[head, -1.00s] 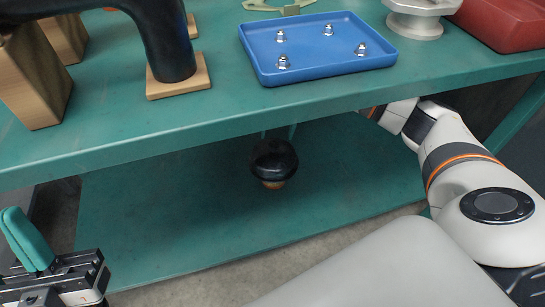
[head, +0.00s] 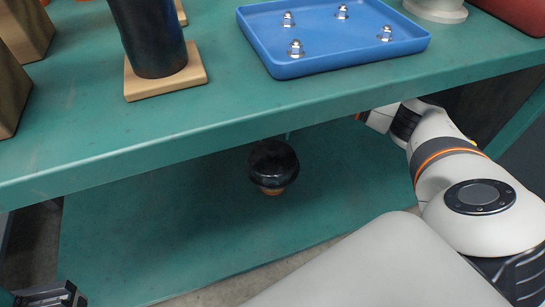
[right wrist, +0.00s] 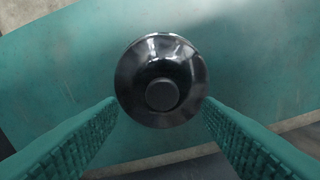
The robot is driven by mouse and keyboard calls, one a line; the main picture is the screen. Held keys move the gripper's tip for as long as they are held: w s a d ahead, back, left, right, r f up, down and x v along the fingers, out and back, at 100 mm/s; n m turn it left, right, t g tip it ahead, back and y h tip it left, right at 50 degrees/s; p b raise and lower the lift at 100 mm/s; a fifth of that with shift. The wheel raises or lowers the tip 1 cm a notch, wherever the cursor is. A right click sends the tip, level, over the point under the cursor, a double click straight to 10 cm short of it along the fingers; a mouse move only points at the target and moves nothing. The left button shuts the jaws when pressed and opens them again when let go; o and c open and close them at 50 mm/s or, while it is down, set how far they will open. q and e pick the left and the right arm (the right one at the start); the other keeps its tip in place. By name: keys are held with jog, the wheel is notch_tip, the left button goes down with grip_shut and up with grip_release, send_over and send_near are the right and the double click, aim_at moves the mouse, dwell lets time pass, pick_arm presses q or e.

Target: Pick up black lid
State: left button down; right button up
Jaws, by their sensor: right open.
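The black lid (head: 272,163) is round, dark and glossy. In the head view it is on the lower shelf, under the tabletop's front edge, with a small tan-orange piece (head: 272,191) below it. In the right wrist view the lid (right wrist: 160,75) is seen from above, with a round knob at its middle. My right gripper (right wrist: 160,103) is open, one teal finger on each side of the lid, not closed on it. In the head view the tabletop hides most of that gripper. My left gripper (head: 45,297) is cut off at the bottom left corner.
The green tabletop (head: 90,135) overhangs the lower shelf (head: 150,240). On top are a blue tray (head: 350,62) with several nuts, a dark pipe on a wooden base (head: 165,83) and a red box (head: 510,12). The shelf around the lid is clear.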

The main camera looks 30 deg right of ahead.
aim_at(273, 146)
jog(key=f+b, duration=0.2)
jog(key=f, duration=0.3)
jog(key=shift+w+b, duration=0.2)
jog(key=shift+b, duration=0.1)
grip_shut()
